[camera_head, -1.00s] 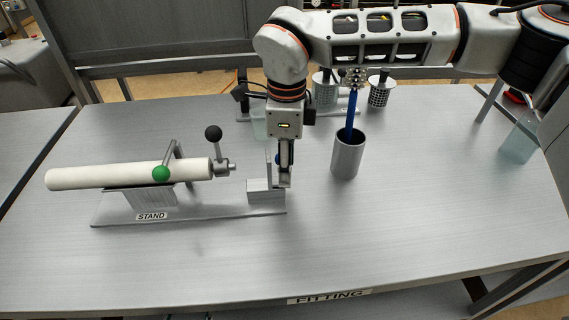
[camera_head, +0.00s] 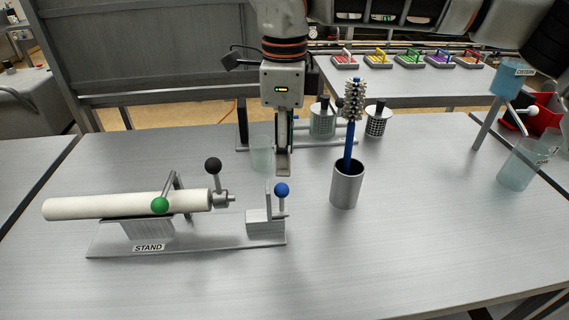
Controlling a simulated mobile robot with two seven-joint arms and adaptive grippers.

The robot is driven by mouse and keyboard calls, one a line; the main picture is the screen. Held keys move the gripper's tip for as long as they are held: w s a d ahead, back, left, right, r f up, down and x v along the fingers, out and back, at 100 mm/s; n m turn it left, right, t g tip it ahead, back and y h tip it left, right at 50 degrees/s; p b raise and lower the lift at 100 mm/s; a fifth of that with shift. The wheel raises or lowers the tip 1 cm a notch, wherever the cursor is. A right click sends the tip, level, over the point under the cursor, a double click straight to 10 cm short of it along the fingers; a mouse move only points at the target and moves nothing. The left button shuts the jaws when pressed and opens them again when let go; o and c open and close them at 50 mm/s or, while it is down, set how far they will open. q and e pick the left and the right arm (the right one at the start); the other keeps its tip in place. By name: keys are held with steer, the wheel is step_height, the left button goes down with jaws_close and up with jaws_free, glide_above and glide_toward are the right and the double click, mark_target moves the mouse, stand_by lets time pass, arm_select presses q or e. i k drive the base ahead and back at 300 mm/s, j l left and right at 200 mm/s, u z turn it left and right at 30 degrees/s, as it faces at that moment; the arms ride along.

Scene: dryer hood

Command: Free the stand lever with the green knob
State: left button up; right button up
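The stand (camera_head: 190,242) is on the table, with a white cylinder (camera_head: 90,206) lying across its block. The lever with the green knob (camera_head: 160,205) crosses over the cylinder, with the knob on the near side. A lever with a black knob (camera_head: 213,166) stands up at the cylinder's right end. A lever with a blue knob (camera_head: 282,190) stands up at the stand's right end bracket. My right gripper (camera_head: 283,172) points down above and behind the blue knob, apart from it. Its fingers overlap in this view, so its opening is unclear. My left gripper is not in view.
A metal cup (camera_head: 347,187) with a blue-handled brush (camera_head: 353,105) stands right of the stand. A clear beaker (camera_head: 261,155) and perforated baskets (camera_head: 322,120) are behind. Clear containers (camera_head: 518,165) are at the right. The table front is free.

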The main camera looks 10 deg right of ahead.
mark_target(160, 205)
steer(key=k, duration=1)
